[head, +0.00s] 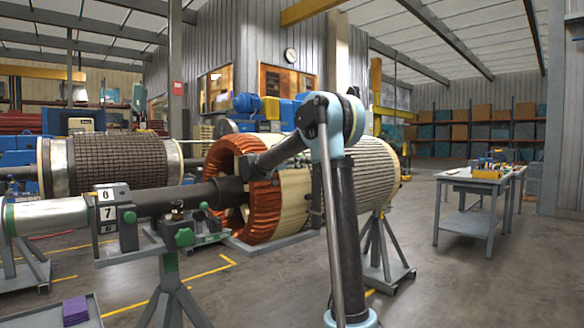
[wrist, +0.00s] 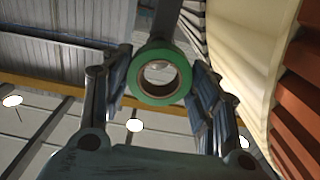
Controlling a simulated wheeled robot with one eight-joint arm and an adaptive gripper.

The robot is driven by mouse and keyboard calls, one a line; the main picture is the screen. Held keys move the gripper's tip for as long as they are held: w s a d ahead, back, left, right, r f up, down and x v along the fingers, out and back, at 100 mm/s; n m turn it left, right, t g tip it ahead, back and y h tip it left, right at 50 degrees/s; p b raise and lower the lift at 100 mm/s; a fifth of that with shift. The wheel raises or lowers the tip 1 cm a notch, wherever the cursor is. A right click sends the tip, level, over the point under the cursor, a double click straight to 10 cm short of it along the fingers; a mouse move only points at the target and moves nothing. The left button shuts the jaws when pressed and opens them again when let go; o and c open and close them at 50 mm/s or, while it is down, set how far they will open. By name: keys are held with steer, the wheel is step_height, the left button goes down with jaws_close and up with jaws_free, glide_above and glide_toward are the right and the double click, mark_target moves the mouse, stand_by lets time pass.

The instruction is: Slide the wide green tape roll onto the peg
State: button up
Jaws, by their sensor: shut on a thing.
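The green tape roll (wrist: 158,50) is in the wrist view, its ring facing the camera and its brown core open through the middle. My gripper (wrist: 161,75) has a finger on either side of the roll and is shut on it. A dark bar (wrist: 166,18) shows just above the roll and runs up out of the picture; I cannot tell whether it is the peg or whether it touches the roll. In the head view my gripper and the roll are not visible; the arm reaches left towards the orange windings, and no peg can be made out with certainty.
Orange coil windings (head: 262,205) and a cream-coloured ring stand close to the arm; they also fill the right of the wrist view (wrist: 298,95). A shaft (head: 160,201) on a green-knobbed stand lies to the left. A workbench (head: 470,184) stands far right, with open floor before it.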

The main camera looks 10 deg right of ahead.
mark_target(308, 161)
steer(key=shift+w+d, duration=0.35)
steer(key=shift+d, duration=0.2)
steer(key=shift+w+d, duration=0.25)
steer(key=shift+d, duration=0.2)
stand_by(0.5)
steer(key=shift+x, duration=3.2)
stand_by(1.1)
steer(key=o, duration=1.1)
steer(key=shift+c, duration=0.2)
steer(key=o, duration=0.5)
steer(key=shift+a, duration=0.1)
